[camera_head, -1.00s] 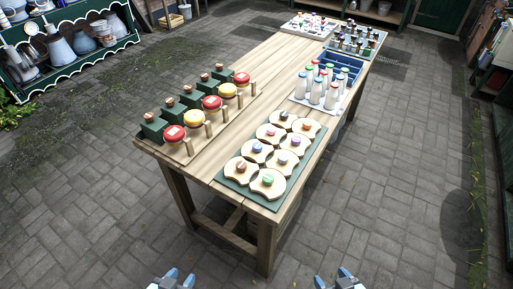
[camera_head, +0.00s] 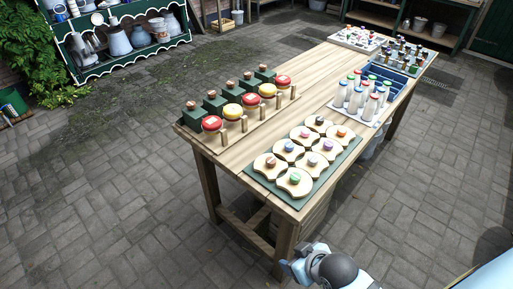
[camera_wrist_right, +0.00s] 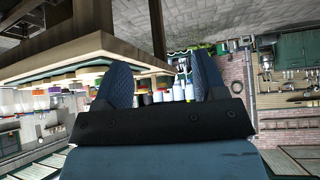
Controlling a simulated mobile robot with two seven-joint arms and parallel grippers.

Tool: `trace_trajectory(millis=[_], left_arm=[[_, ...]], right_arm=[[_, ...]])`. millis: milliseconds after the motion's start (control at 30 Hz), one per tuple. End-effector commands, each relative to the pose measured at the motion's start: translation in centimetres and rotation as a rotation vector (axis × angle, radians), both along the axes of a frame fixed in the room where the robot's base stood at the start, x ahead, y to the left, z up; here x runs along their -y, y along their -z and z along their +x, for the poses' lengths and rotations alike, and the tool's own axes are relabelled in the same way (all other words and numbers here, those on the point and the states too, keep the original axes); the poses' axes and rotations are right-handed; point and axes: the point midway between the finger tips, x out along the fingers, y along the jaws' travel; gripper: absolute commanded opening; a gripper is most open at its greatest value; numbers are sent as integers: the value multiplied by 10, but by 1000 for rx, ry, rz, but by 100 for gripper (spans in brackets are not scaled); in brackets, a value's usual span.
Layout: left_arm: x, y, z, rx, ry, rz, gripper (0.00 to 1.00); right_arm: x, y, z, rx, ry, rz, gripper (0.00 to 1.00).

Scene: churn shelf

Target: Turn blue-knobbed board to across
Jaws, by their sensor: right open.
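Several pale round-ended wooden boards with notched sides and coloured knobs sit in two rows on a green base (camera_head: 258,185) at the table's near right. The boards' exact turn is too small to tell. My right gripper (camera_head: 297,258) is low beside the table's near right leg, apart from the boards. The right wrist view shows its fingers (camera_wrist_right: 162,85) spread and empty. My left gripper is out of view.
White bottles (camera_head: 357,100) and a blue crate (camera_head: 386,80) stand behind the boards. Paving is clear in front.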

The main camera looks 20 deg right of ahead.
Motion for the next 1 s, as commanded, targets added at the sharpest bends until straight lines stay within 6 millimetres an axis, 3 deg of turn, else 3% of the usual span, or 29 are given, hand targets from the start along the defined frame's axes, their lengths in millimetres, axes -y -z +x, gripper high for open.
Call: trace_trajectory(millis=[167,267,367,567,700,800,900,1000], left_arm=[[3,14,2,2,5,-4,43],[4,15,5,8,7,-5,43],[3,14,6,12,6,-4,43],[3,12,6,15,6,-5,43],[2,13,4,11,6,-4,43],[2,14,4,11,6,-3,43],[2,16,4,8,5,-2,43],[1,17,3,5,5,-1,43]], right_arm=[[24,-19,10,-175,56,-47,65],[39,-24,36,-257,107,-64,65],[53,-26,71,-293,160,-70,65],[89,-38,166,-306,295,-62,65],[124,-63,238,-293,415,-37,65],[148,-85,278,-283,495,-14,65],[166,-104,306,-275,557,7,65],[178,-116,321,-270,594,21,65]])
